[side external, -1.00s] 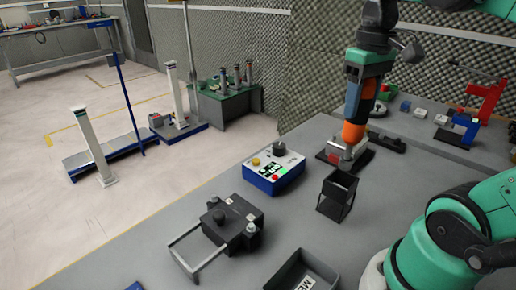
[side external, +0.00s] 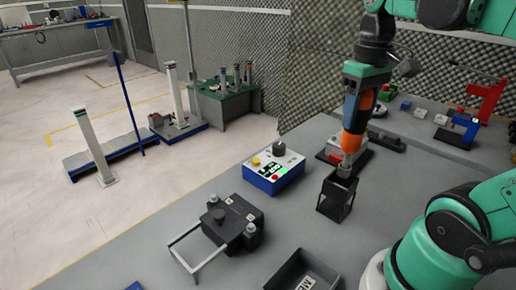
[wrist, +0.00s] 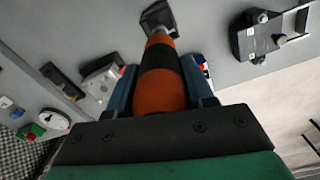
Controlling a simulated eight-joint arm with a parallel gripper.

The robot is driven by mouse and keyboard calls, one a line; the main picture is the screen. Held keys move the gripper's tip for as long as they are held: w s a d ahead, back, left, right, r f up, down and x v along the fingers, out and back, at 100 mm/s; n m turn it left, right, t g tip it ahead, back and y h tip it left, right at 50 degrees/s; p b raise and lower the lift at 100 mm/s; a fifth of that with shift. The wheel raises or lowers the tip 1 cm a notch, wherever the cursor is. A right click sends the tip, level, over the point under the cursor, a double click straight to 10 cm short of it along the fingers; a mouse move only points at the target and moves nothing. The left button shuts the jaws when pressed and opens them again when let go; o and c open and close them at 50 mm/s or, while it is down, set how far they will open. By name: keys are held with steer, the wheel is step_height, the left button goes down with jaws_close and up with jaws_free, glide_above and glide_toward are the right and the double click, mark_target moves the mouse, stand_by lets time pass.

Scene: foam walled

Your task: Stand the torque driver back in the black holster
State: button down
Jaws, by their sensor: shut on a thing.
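My gripper (side external: 361,98) points down and is shut on the torque driver (side external: 352,141), an orange tool with a black band and a silver lower end. The driver is slightly tilted. Its lower end overlaps the top of the black holster (side external: 332,199), an open-framed box standing on the grey table. I cannot tell whether the tip is above the opening or just inside it. In the wrist view the driver (wrist: 160,92) sits between my two blue fingers (wrist: 160,80), and its silver end points at the holster (wrist: 150,15), which it partly hides.
A blue-and-white control box (side external: 273,174) stands left of the holster. A dark clamp-like fixture (side external: 236,222) with a handle is nearer the front. A dark labelled bin (side external: 290,270) is at the front edge. A small metal block on a dark plate (side external: 328,158) lies behind the holster.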

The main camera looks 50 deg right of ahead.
mark_target(355, 130)
steer(key=shift+f, duration=4.6)
steer(key=shift+c, duration=1.3)
jaws_free()
steer(key=shift+r, duration=2.8)
steer(key=shift+w, duration=0.1)
steer(key=w+a+f+n+t, duration=0.3)
steer(key=w+a+t, duration=0.4)
steer(key=a, duration=0.3)
steer(key=shift+f, duration=0.3)
